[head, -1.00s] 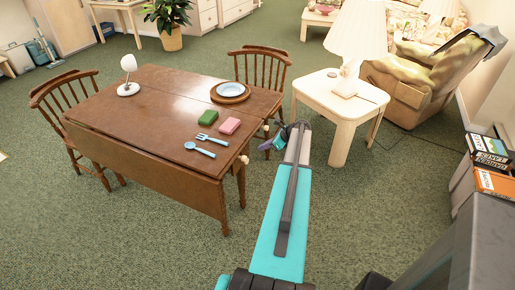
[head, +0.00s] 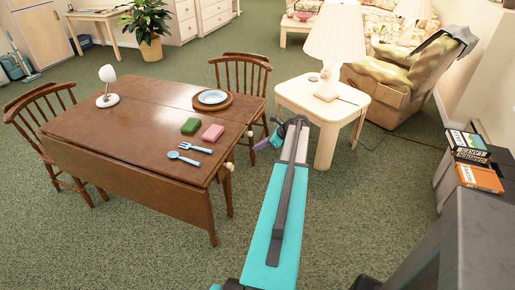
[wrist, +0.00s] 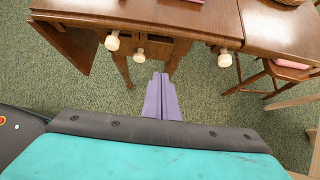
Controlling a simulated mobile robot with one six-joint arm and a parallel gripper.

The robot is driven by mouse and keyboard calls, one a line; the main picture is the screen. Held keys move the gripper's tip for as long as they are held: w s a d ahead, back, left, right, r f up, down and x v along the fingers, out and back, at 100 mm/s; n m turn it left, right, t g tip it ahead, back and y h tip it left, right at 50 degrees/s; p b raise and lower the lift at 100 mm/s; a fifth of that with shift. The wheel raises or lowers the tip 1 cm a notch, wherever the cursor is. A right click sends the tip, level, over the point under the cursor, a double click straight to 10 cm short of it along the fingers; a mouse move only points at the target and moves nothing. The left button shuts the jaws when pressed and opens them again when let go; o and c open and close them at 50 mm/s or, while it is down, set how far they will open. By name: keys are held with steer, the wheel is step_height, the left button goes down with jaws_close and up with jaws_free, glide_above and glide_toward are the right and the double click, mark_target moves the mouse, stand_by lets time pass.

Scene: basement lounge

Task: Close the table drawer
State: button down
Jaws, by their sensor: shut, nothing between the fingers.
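The brown wooden table (head: 150,125) stands left of my arm in the head view. Its end faces me in the wrist view (wrist: 180,14), with several pale knobs below the top. The middle knob (wrist: 139,53) sits on a darker wooden front, which appears to be the drawer (wrist: 158,48); how far it stands out is hard to tell. Other knobs are at left (wrist: 112,41) and right (wrist: 225,58). My gripper (wrist: 160,76) has purple fingers, shut and empty, pointing at the table end just below the drawer in the picture. It also shows in the head view (head: 260,144).
A sponge pair, fork, spoon, plate and small lamp lie on the table. A cream side table (head: 325,105) with a lamp stands right of my gripper. A wooden chair (head: 240,75) is behind the table. Carpet is clear in front.

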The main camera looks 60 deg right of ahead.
mark_target(222, 168)
steer(key=w+a+r+n+t+y+b, duration=0.1)
steer(key=w+a+r+t+y+b, duration=0.1)
steer(key=a+r+t+b, duration=0.3)
steer(key=s+a+f+t+b, duration=0.25)
steer(key=a+f+b, duration=0.25)
steer(key=b, duration=0.4)
steer(key=s+f+m+t+b, duration=0.1)
steer(key=s+f+b, duration=0.3)
steer(key=f+b, duration=0.6)
steer(key=shift+b, duration=1.25)
steer(key=shift+w+a+t, duration=0.1)
steer(key=shift+a+t, duration=0.05)
steer(key=shift+t, duration=0.1)
steer(key=w+b, duration=0.1)
steer(key=w, duration=0.3)
steer(key=w+a+b, duration=0.1)
steer(key=w, duration=0.4)
steer(key=w+a, duration=0.1)
steer(key=w, duration=0.3)
steer(key=shift+w+a+b, duration=0.15)
steer(key=shift+w+b, duration=0.2)
steer(key=shift+b, duration=0.05)
steer(key=shift+w+h, duration=0.1)
steer(key=shift+h, duration=0.3)
